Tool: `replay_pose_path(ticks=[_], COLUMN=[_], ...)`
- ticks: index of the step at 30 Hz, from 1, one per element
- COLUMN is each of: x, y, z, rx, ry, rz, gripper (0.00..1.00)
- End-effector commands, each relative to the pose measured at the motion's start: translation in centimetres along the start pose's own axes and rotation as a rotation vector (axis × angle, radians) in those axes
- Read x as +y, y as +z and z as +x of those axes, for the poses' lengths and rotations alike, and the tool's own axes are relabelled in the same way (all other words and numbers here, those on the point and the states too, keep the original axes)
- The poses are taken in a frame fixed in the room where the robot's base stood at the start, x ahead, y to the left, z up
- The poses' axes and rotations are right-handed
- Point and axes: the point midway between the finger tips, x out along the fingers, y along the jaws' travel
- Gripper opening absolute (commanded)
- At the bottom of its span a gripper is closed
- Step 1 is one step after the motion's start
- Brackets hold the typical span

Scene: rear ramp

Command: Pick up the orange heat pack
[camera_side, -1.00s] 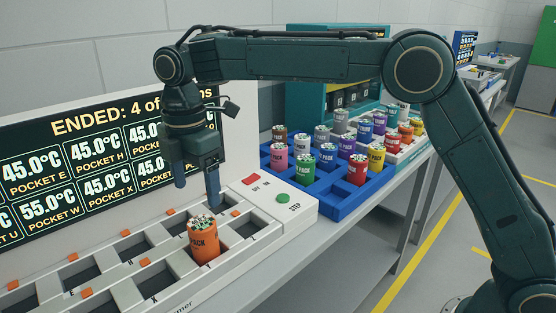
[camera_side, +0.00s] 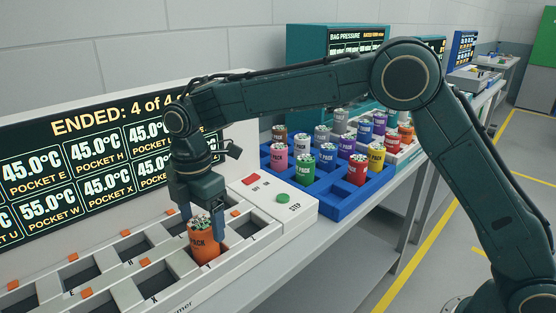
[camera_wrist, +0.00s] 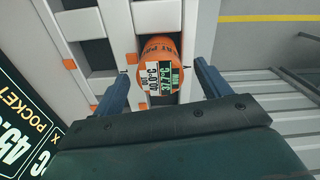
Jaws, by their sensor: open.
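The orange heat pack (camera_side: 203,243) stands in a pocket of the white warmer block (camera_side: 117,283) in the side view. Its top is white and green, and its lower part is hidden in the pocket. In the wrist view the pack (camera_wrist: 157,50) shows between and just beyond my fingertips, with a printed label facing the camera. My gripper (camera_side: 203,222) points down over the pack, with its fingers low around the pack's top. In the wrist view my gripper (camera_wrist: 162,82) is open, with a blue finger on each side of the pack. I cannot tell whether either finger touches it.
Other pockets of the block are empty, with small orange tabs beside them. A red button (camera_side: 251,179) and a green button (camera_side: 282,199) sit right of the pack. A blue tray (camera_side: 338,210) of coloured packs stands beyond. A dark display (camera_side: 90,165) rises behind the block.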

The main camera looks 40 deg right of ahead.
Motion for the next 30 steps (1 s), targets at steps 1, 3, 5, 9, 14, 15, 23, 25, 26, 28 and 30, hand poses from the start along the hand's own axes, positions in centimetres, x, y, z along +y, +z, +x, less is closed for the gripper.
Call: replay_pose_path(ticks=[1, 3, 5, 9, 14, 15, 23, 25, 26, 28, 30], x=[0.0, 0.0, 0.0, 0.0, 0.0, 0.0, 0.0, 0.0, 0.0, 0.0, 0.0], y=[0.0, 0.0, 0.0, 0.0, 0.0, 0.0, 0.0, 0.0, 0.0, 0.0, 0.0], z=[0.7, 1.6, 2.3, 3.4, 3.7, 3.7, 3.6, 3.6, 3.6, 3.6, 3.6], rx=[-0.001, -0.001, -0.001, 0.000, 0.000, 0.000, 0.000, 0.000, 0.000, 0.000, 0.000], ry=[-0.003, -0.004, -0.003, -0.001, 0.000, 0.000, 0.000, -0.001, 0.000, 0.000, 0.000], rz=[0.000, 0.000, 0.000, 0.000, 0.000, 0.000, 0.000, 0.000, 0.000, 0.000, 0.000], gripper=[0.76, 0.76, 0.76, 0.76, 0.76, 0.76, 0.76, 0.76, 0.76, 0.64, 0.50])
